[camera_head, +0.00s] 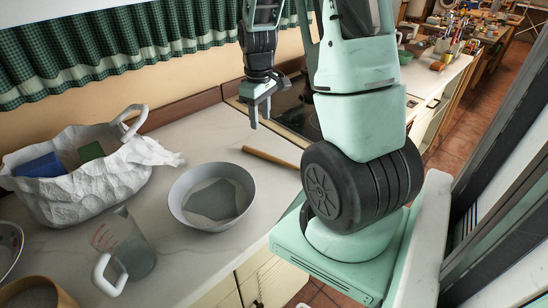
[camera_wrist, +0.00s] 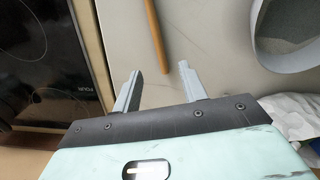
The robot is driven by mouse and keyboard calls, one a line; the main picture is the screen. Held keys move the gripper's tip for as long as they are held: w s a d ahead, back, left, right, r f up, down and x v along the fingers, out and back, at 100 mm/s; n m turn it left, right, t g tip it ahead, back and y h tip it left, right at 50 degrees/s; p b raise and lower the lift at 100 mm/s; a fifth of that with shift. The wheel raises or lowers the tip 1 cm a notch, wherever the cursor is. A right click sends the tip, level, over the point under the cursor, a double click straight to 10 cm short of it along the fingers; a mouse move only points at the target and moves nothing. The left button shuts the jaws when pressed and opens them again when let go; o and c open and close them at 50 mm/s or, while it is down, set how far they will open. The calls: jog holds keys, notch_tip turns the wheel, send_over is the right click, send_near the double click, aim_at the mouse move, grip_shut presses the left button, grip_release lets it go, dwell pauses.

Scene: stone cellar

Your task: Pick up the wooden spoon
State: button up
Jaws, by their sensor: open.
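A wooden stick (camera_head: 268,157), which looks like the handle of the wooden spoon, lies on the pale worktop between the bowl and the cooktop. Its right end is hidden behind my arm in the head view. In the wrist view the same handle (camera_wrist: 155,32) runs up out of the top edge, so the spoon's head is not seen. My gripper (camera_head: 260,112) is open and empty, above the worktop and beyond the handle. In the wrist view its two fingers (camera_wrist: 159,84) are apart, and the handle's near end lies just past the fingertips, roughly in line with the gap.
A round grey bowl (camera_head: 180,210) stands left of the handle. A clear measuring jug (camera_head: 135,250) and a white crumpled bag (camera_head: 85,195) with a blue and a green item are further left. A black cooktop (camera_wrist: 45,60) lies on the other side. Worktop around the handle is clear.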

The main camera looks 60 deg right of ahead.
send_over(262, 153)
notch_tip(262, 153, down, 7)
jog(key=shift+a+f+p, duration=0.1)
jog(key=shift+p, duration=0.35)
jog(key=shift+d+f+p, duration=0.2)
jog(key=shift+f+p, duration=0.65)
jog(key=shift+f, duration=1.7)
grip_shut()
